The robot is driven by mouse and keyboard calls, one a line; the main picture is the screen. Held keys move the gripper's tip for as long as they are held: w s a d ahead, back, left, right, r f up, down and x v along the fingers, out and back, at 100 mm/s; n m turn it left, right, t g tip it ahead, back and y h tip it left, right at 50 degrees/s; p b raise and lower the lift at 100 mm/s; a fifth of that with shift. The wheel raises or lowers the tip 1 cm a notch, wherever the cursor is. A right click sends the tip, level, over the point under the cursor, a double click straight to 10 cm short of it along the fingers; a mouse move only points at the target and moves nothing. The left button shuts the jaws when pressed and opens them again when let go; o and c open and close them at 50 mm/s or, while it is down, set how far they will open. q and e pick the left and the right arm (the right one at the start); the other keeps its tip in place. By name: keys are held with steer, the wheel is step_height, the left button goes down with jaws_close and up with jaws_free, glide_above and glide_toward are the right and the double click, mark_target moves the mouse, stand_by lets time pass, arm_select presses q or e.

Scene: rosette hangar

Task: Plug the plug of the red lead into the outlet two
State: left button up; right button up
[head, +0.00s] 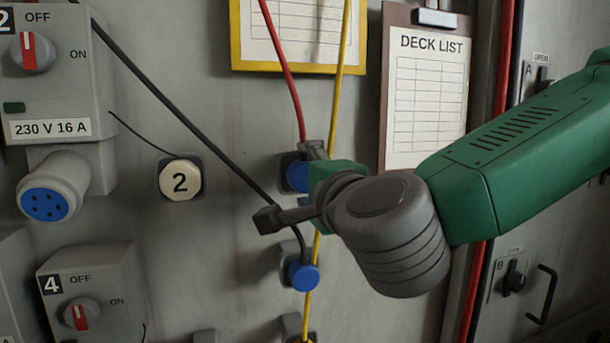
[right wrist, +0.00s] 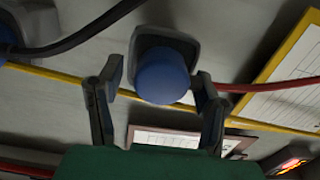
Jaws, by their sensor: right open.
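The red lead (head: 286,75) hangs down from above to a blue plug (head: 297,174) parked in a grey holder on the wall. My right gripper (head: 290,185) is open at this plug and partly hides it. In the right wrist view the blue plug (right wrist: 164,77) sits between the two spread fingers (right wrist: 158,84), and the red lead (right wrist: 265,87) runs off to the right. Outlet two (head: 45,203) is at the left, a round grey housing with a blue, holed face, under the box marked 2. Its mouth is uncovered. My left gripper is not in view.
A black lead (head: 175,105) crosses the wall to another blue plug (head: 303,276) just below. A yellow lead (head: 336,90) hangs beside the red one. A round cap marked 2 (head: 180,181) sits on the wall. Box four (head: 85,300) is lower left. A clipboard (head: 428,100) hangs behind my arm.

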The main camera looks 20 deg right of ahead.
steer(key=shift+a, duration=0.15)
steer(key=shift+a, duration=0.3)
steer(key=shift+d, duration=0.15)
steer(key=c, duration=0.3)
steer(key=shift+d, duration=0.1)
jaws_close()
steer(key=shift+s, duration=0.2)
steer(key=shift+s+b, duration=0.35)
steer(key=shift+s, duration=2.5)
